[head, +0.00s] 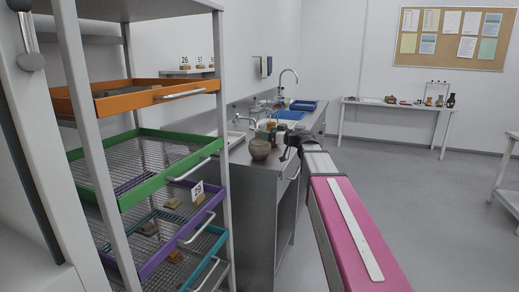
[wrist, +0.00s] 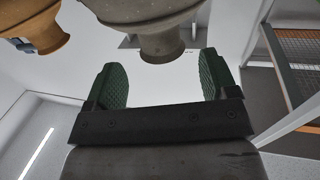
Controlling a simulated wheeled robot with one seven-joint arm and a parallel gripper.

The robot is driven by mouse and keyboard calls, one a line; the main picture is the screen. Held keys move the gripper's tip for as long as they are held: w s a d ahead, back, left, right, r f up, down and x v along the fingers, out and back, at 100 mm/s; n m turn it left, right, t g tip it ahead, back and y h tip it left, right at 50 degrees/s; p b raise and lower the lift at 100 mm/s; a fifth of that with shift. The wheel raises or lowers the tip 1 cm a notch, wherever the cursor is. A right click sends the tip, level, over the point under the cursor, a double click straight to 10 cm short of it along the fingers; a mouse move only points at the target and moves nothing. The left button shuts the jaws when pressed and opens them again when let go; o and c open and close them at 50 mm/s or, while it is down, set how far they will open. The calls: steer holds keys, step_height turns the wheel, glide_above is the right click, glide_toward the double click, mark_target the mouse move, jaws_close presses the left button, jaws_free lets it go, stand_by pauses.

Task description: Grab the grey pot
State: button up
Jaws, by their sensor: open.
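The grey pot (wrist: 160,35) is at the top middle of the wrist view, cut off by the frame edge, with its narrow end towards my gripper (wrist: 165,78). My gripper is open and empty. Its two green pads stand to either side of the pot's narrow end, with gaps visible on both sides. I cannot tell how far the pot lies beyond the fingertips. In the head view, a rounded grey-brown pot (head: 260,149) stands upright on the steel counter (head: 240,160) near its front end. My gripper (head: 284,146) is just right of it, its fingers hard to make out.
An orange-brown pot (wrist: 38,28) is close by on the left in the wrist view. A rack with coloured wire drawers (head: 150,190) stands left.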

steer(key=shift+x, duration=2.6)
steer(key=shift+s+f, duration=0.1)
steer(key=shift+f, duration=0.05)
jaws_close()
